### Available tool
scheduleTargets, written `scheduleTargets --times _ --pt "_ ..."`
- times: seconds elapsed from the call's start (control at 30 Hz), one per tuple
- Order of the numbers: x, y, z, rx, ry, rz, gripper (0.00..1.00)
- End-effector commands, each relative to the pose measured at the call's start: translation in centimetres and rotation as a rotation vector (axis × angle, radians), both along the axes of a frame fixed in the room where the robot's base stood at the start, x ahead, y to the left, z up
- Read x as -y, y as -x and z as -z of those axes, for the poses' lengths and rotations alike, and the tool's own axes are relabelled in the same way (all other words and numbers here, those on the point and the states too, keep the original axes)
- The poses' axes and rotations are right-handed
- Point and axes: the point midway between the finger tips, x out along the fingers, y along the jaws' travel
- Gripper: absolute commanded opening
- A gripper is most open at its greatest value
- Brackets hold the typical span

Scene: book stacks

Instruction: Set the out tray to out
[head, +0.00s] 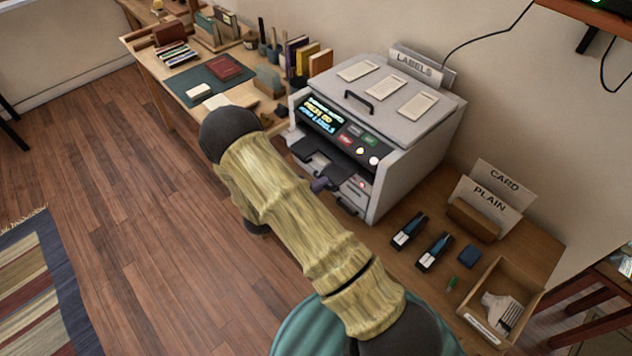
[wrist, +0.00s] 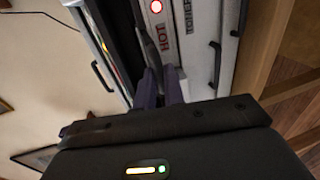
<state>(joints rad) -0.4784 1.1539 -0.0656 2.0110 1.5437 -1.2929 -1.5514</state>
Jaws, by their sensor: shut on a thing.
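The grey label printer (head: 408,125) stands on the wooden desk. Its black out tray (head: 318,160) shows at the front slot, below the control panel, partly hidden by my arm. My gripper (head: 320,184) is at the tray's front edge. In the wrist view, my gripper's two purple-grey fingers (wrist: 162,86) are shut on a dark curved part of the out tray (wrist: 147,45). Just how far the tray extends is hard to tell.
The printer's front has a HOT label, a TONER label and black handles (wrist: 215,62). Two dark cartridges (head: 434,252), a blue block (head: 470,256) and an open wooden box (head: 520,279) lie to the right. A cluttered desk (head: 180,80) stands behind left.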

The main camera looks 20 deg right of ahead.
Motion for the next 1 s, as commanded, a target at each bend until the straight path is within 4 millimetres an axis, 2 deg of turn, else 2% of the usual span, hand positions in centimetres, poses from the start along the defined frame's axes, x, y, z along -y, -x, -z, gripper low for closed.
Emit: scheduleTargets --times 0.33,0.37,0.43,0.47,0.77,1.0 --pt "-0.4 0.3 0.2 -0.005 -0.006 0.002 0.0" --pt "-0.4 0.3 0.2 -0.005 -0.007 0.002 0.16" --pt "-0.3 0.3 0.2 -0.005 -0.006 0.002 0.3" --pt "-0.3 0.3 0.2 -0.004 -0.006 0.002 0.32" --pt "-0.2 0.3 0.1 -0.002 -0.004 0.004 0.32" --pt "-2.4 1.2 -0.3 -0.002 -0.006 0.0 0.32"
